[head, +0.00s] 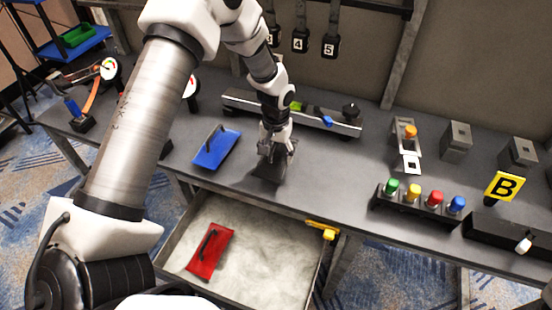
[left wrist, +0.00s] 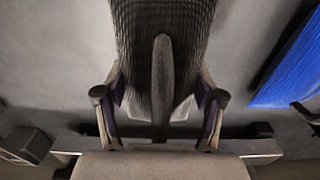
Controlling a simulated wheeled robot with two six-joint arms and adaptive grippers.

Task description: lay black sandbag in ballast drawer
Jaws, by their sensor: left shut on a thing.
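My left gripper (head: 276,146) is shut on the black sandbag (head: 270,169) above the grey worktop. In the left wrist view the black sandbag (left wrist: 190,35) is a dark ribbed shape with a raised handle strip between the fingers (left wrist: 158,110). I cannot tell whether the bag touches the worktop. The ballast drawer (head: 318,268) is pulled out below the front edge, with a pale inside. A red sandbag (head: 211,250) lies in its left part; the middle and right part are bare. My right gripper is not in view.
A blue sandbag (head: 216,149) lies on the worktop (head: 330,180) left of my gripper. Behind it is a metal rail (head: 340,127). To the right stand a row of coloured knobs (head: 420,202) and a yellow B sign (head: 504,187). A yellow latch (head: 321,229) sits at the drawer's right.

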